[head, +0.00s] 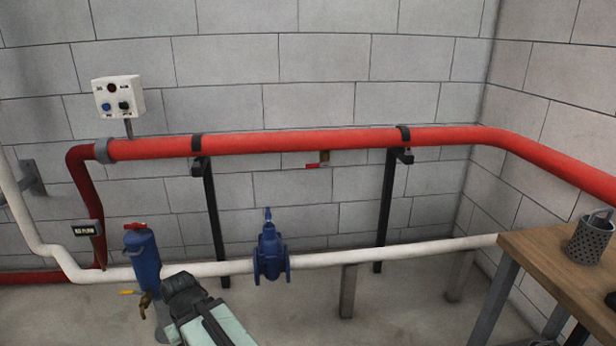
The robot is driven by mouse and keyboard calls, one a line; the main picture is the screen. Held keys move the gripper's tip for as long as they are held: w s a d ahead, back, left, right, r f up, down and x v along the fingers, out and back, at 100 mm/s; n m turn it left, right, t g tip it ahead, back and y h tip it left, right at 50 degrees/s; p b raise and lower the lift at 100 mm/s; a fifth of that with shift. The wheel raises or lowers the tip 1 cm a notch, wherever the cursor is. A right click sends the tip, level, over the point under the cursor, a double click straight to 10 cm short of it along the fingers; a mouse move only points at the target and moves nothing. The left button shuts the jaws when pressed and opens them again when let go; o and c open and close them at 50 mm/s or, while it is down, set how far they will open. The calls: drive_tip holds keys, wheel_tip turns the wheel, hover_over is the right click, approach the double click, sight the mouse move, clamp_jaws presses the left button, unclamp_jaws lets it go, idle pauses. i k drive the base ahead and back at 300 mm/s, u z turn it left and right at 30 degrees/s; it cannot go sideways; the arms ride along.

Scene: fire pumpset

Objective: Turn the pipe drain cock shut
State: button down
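A small brass cock (325,157) hangs under the red pipe (290,142), between the two dark supports. Its short red lever (315,165) lies about level and points left. It is small in view, so its inner state cannot be told. Another brass cock (146,300) with a yellow lever (129,292) sits low at the blue vessel (142,258). My gripper (182,284) is at the bottom, in front of the white pipe in view and right of the blue vessel. It is well apart from the cock under the red pipe. Its fingers cannot be made out.
A blue valve (269,250) sits on the white pipe (385,254). A control box (119,97) stands above the red pipe at left. A wooden table (560,268) with a perforated cup (590,238) is at right. Bare floor (400,310) lies at lower middle.

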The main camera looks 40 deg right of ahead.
sight(317, 166)
drive_tip(key=u, duration=0.05)
drive_tip(key=i, duration=0.95)
drive_tip(key=z, duration=0.05)
